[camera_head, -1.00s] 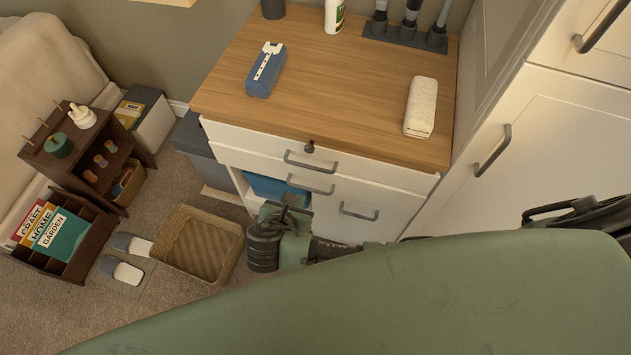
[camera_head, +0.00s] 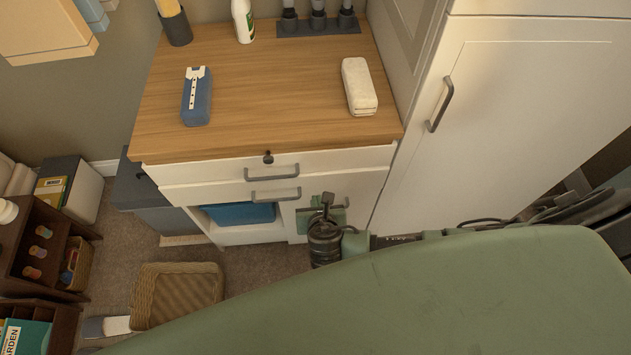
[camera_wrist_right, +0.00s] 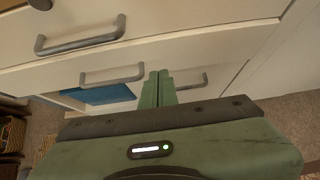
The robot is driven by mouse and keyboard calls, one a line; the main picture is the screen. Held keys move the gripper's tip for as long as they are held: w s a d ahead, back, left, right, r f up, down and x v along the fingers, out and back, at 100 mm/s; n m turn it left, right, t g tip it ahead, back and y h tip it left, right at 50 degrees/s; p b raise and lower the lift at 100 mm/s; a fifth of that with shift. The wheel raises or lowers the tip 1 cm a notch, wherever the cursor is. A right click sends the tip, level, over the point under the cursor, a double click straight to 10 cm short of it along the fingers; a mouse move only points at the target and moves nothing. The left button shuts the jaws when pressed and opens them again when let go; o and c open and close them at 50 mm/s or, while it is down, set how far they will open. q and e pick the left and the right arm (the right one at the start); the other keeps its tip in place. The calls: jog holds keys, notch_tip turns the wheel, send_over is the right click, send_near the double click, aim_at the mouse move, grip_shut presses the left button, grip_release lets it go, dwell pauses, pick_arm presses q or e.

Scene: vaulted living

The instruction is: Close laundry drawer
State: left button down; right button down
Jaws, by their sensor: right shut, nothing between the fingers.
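A white drawer unit (camera_head: 180,173) with a wooden top stands in front of me. Its upper drawer has a grey bar handle (camera_head: 272,173), also seen in the right wrist view (camera_wrist_right: 80,36). A second bar handle (camera_head: 275,197) is just below it, also in the right wrist view (camera_wrist_right: 112,76). I cannot tell for sure how far either drawer is out. My right gripper (camera_head: 328,199) is shut and empty, low in front of the unit's right part; its fingers (camera_wrist_right: 158,88) point toward the front. It partly hides a lower handle. My left gripper is not in view.
A tall white cabinet (camera_head: 500,120) closes off the right side. A blue thing (camera_head: 240,213) sits in the unit's lower opening. A wicker basket (camera_head: 175,292) and grey bin (camera_head: 145,190) stand at left. A green surface (camera_head: 400,300) fills the foreground.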

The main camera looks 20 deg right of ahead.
jog(key=w+f, duration=0.1)
jog(key=w, duration=0.1)
jog(key=w+d+f, duration=0.1)
jog(key=w, duration=0.1)
jog(key=w+f, duration=0.1)
jog(key=w, duration=0.1)
jog(key=shift+w+d+f, duration=0.2)
jog(key=shift+w+d, duration=0.05)
jog(key=shift+d, duration=0.05)
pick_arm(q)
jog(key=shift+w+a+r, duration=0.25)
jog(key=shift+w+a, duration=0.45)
pick_arm(e)
jog(key=shift+w+d, duration=0.15)
jog(key=shift+w, duration=0.4)
